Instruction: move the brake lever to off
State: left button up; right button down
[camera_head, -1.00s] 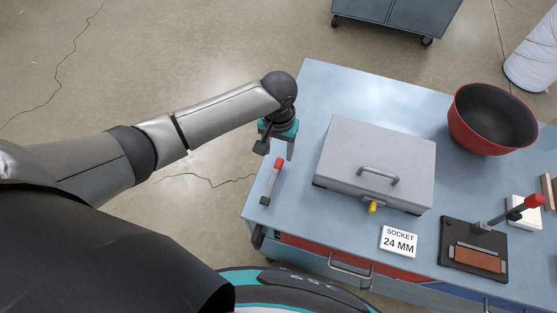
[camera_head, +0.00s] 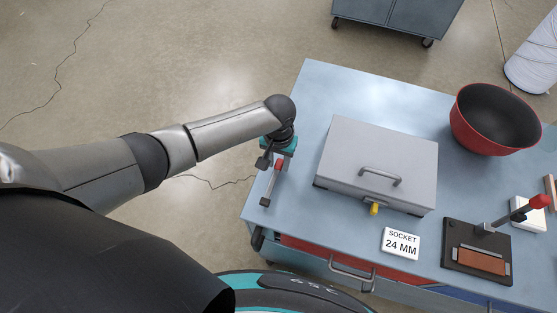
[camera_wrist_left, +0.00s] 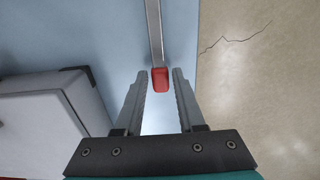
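A grey lever (camera_head: 267,189) with a red grip (camera_head: 279,165) lies along the left edge of the blue workbench. In the left wrist view its red grip (camera_wrist_left: 160,79) sits between the fingertips of my left gripper (camera_wrist_left: 158,76), with the grey shaft (camera_wrist_left: 155,30) running away from it. The fingers are apart, with a gap on each side of the grip. In the head view my left gripper (camera_head: 279,158) is at the grip, and its fingers are partly hidden. A second red-tipped lever (camera_head: 513,214) stands at the right by a black plate. My right gripper is not in view.
A grey lidded box (camera_head: 380,155) with a handle stands just right of my left gripper. A "SOCKET 24 MM" card (camera_head: 400,244), a black plate (camera_head: 462,262) with a brown pad and a red bowl (camera_head: 496,119) are on the workbench (camera_head: 315,225). The floor left of the bench is clear.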

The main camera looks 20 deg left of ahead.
pick_arm(q)
grip_shut()
dwell(1.0)
